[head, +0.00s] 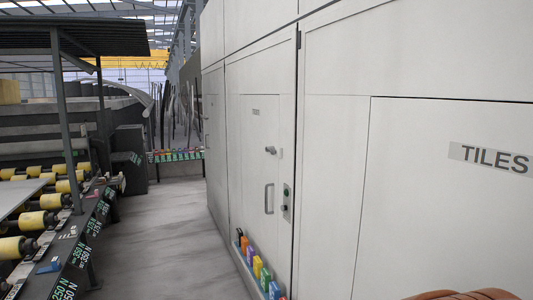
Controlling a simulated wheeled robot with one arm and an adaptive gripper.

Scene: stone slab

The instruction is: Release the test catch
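No part is clearly marked as the test catch, and I cannot tell which one it is. A white door in the wall of cabinets carries a small knob-like fitting (270,150), a pull handle (269,198) below it, and a dark-edged plate with round fittings (287,200) beside it. The door looks shut. On the left, a dark ledge (85,228) carries green-and-white force labels, among them "250 N" and "350 N", with small parts on top, including a blue piece (48,267). My gripper is not in view.
The white cabinet wall (335,150) with a "TILES" label (488,158) fills the right. Several coloured items (257,267) stand low along it. Yellow rollers (38,220) line the left. A grey floor aisle (165,240) between is clear. A dark box (130,172) stands farther back.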

